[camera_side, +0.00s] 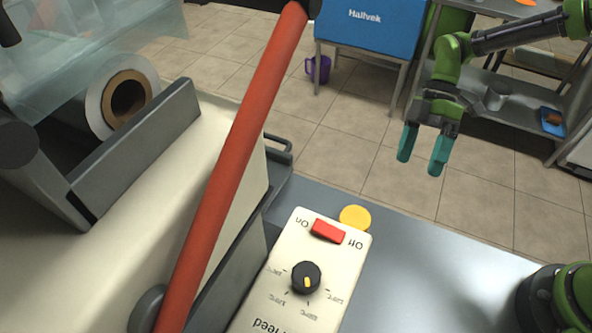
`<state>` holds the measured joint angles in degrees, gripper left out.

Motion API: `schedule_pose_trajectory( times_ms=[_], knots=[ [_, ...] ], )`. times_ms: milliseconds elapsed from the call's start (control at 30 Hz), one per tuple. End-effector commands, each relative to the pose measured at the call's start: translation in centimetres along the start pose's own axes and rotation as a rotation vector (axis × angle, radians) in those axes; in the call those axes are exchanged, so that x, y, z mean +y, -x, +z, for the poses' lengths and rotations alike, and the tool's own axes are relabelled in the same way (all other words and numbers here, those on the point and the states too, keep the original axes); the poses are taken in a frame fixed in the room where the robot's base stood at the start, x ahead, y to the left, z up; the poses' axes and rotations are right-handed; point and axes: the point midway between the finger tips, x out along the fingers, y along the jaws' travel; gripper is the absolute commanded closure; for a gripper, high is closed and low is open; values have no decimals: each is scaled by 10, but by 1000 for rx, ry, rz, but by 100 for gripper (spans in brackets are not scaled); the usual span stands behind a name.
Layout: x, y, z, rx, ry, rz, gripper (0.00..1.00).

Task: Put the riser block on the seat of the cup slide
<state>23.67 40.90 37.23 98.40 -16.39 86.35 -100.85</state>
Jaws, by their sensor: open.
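My gripper (422,160) hangs at the upper right with its two teal fingers pointing down. The fingers are apart with nothing between them. It is in the air, apart from the cream machine (125,240) at the left. I cannot make out the cup slide or its seat in this view. I see nothing that is clearly the riser block. A small brown piece (551,116) on the shelf at the far right is too small to identify.
A long red lever (235,160) slants across the machine. Its control box (292,252) has a red switch and black dial; a yellow disc (355,217) lies beside it. Behind stand a blue box (372,22) and a purple mug (318,69).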

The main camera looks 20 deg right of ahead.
Motion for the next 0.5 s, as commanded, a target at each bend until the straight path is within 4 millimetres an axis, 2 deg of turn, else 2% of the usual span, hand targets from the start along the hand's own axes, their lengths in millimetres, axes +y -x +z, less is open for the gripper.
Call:
schedule_pose_trajectory(
  times_ms=[100, 267, 367, 500],
  knots=[
    [-24, 20, 5, -100, -234, 177, 8],
    [-58, 49, 13, -99, -554, 442, 8],
    [-82, 67, 17, -23, -742, 606, 8],
    [-117, 88, 23, 182, -983, 804, 8]
  ],
)
